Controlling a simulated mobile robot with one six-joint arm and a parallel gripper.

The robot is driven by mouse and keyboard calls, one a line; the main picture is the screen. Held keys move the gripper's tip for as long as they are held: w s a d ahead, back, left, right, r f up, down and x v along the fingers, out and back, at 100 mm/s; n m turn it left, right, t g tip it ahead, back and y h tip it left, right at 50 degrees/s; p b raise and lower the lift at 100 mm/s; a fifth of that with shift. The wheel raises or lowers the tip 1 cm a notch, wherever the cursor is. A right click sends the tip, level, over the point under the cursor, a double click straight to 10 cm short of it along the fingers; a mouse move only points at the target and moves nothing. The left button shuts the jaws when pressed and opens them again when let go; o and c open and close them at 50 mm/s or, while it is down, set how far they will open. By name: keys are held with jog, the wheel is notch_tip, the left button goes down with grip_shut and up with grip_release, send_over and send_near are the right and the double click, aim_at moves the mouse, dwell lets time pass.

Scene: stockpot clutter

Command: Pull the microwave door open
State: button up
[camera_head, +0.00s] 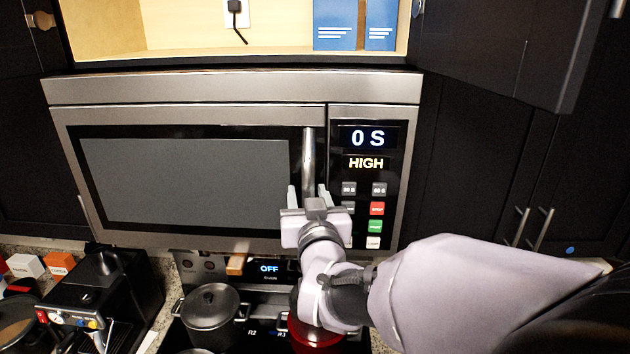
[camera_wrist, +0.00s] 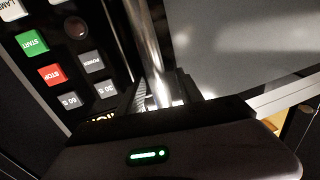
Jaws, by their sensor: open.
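The microwave (camera_head: 190,180) is mounted above the stove, and its door looks closed, with a dark glass window. Its vertical metal handle (camera_head: 308,155) stands at the door's right edge, beside the control panel (camera_head: 367,160) reading "0 S" and "HIGH". My gripper (camera_head: 307,192) is at the lower part of the handle, with one finger on each side of it. In the wrist view the handle (camera_wrist: 152,55) runs down between my open fingers (camera_wrist: 160,92). I cannot tell whether either finger touches it. The handle's lower end is hidden by my gripper.
An open cabinet (camera_head: 180,30) with blue boxes (camera_head: 335,25) is above the microwave. A grey pot (camera_head: 211,308) and a red pot (camera_head: 315,335) stand on the stove below. A coffee machine (camera_head: 110,295) is at lower left. An open dark cabinet door (camera_head: 510,45) hangs at upper right.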

jog(key=shift+s, duration=0.15)
jog(key=shift+c, duration=0.9)
grip_shut()
